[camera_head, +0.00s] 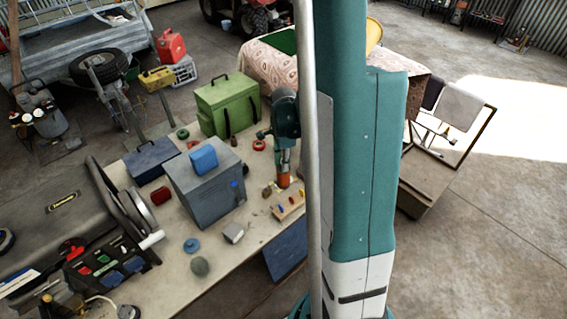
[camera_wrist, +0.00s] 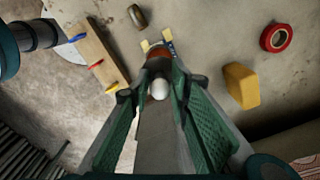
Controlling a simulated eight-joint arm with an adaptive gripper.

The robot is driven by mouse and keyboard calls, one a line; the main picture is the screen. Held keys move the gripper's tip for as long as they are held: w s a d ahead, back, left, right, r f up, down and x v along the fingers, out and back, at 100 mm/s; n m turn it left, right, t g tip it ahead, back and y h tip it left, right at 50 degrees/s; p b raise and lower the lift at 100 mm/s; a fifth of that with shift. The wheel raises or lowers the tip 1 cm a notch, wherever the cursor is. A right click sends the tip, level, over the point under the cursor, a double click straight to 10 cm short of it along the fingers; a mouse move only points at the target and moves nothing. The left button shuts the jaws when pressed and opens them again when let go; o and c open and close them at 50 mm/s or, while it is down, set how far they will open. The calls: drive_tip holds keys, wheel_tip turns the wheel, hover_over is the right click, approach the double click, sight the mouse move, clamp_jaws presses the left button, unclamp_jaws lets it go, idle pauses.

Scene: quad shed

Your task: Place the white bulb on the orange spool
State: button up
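The white bulb (camera_wrist: 158,89) shows between the green fingers of my gripper (camera_wrist: 161,74) in the wrist view. The fingers close in on it from both sides and appear shut on it. The orange spool (camera_wrist: 158,55) shows just beyond the fingertips, partly hidden by them. In the head view, the orange spool (camera_head: 283,179) is on the workbench under my gripper (camera_head: 284,150). I cannot make out the bulb there. Whether the bulb touches the spool is not clear.
A wooden strip with coloured pegs (camera_wrist: 96,55) lies left of the spool in the wrist view. A yellow block (camera_wrist: 241,86) and a red tape ring (camera_wrist: 276,37) lie right. A grey metal box (camera_head: 204,190) and green toolbox (camera_head: 226,105) stand on the bench. Its front is partly clear.

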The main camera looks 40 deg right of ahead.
drive_tip(key=shift+o, duration=0.7)
drive_tip(key=shift+r, duration=0.25)
wheel_tip(320, 180, up, 12)
drive_tip(key=shift+p, duration=0.3)
idle(0.5)
drive_tip(key=shift+a, duration=0.1)
drive_tip(key=s+a+r+n+t+h, duration=0.1)
drive_tip(key=s+a+r+n+t, duration=0.1)
drive_tip(key=a+r+n, duration=0.55)
drive_tip(key=s+a+r+n+t, duration=0.2)
drive_tip(key=a+r+n, duration=0.3)
drive_tip(key=a, duration=0.5)
drive_tip(key=s+a+r+n+t, duration=0.1)
drive_tip(key=s+a+r+n, duration=0.1)
drive_tip(key=s+a+n, duration=0.2)
drive_tip(key=s+a+r+n+t+y, duration=0.1)
drive_tip(key=s+a+r+n+t, duration=0.1)
drive_tip(key=s+a+n, duration=0.2)
drive_tip(key=shift+a+n, duration=1.45)
drive_tip(key=shift+a, duration=1)
